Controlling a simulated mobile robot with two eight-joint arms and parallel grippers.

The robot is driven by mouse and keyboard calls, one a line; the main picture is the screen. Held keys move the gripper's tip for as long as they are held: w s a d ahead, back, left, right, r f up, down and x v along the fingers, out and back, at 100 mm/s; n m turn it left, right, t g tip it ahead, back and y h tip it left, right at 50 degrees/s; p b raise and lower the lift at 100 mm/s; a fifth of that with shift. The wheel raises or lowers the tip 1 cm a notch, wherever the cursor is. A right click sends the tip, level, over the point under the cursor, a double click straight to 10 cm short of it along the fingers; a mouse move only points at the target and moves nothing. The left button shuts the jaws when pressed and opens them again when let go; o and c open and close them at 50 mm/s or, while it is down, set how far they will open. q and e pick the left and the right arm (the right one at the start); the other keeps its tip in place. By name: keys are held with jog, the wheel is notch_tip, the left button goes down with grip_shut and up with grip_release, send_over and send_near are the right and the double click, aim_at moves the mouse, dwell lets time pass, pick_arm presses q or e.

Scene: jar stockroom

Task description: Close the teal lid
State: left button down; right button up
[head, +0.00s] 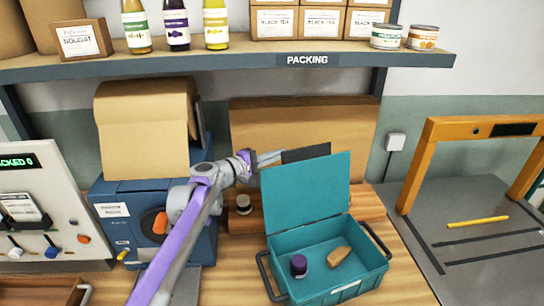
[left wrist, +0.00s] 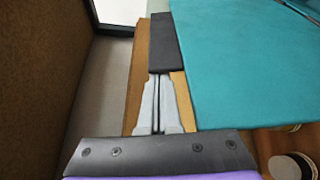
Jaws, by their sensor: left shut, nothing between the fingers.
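The teal lid (head: 308,190) stands raised, hinged at the back of the teal crate (head: 345,284). A purple-lidded jar (head: 299,265) and a tan lump (head: 339,257) lie inside the crate. My left gripper (head: 272,157) is behind the lid, near its upper left edge, shut and empty. In the left wrist view, the gripper (left wrist: 158,105) has its two grey fingers together, with the teal lid (left wrist: 245,65) to their right. A dark flat piece (head: 307,153) shows at the fingertips, behind the lid's top edge; I cannot tell what it belongs to. My right gripper is out of view.
A shelf (head: 230,62) with bottles, boxes and cans runs above the bench. Cardboard (head: 300,115) stands behind the lid. A blue machine (head: 112,192) stands at left. A small jar (head: 244,205) is left of the crate. A grey table (head: 480,240) is at right.

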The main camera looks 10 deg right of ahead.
pick_arm(q)
jog(key=shift+s, duration=0.1)
jog(key=s+d+f+m+t+h, duration=0.15)
jog(key=s+m, duration=0.35)
jog(key=s, duration=0.5)
jog(key=s+d+f+m+h, duration=0.25)
jog(key=s+m, duration=0.25)
jog(key=s, duration=0.5)
jog(key=shift+s+d+f+m+g+h+b, duration=0.4)
jog(key=shift+s+d+f+m+g+b, duration=0.2)
jog(key=shift+s+f+m+b, duration=1.7)
jog(key=shift+s+d+f+m+g+h+b, duration=0.5)
jog(key=shift+s+f+m+b, duration=0.95)
jog(key=shift+f, duration=1.6)
jog(key=shift+s+d+f+m+g+h+b, duration=0.3)
jog(key=shift+s+d+f+m+g+b, duration=0.4)
jog(key=shift+s+f+m+b, duration=1.6)
jog(key=shift+w+f+n, duration=0.4)
jog(key=shift+w+n, duration=0.15)
jog(key=shift+n, duration=0.1)
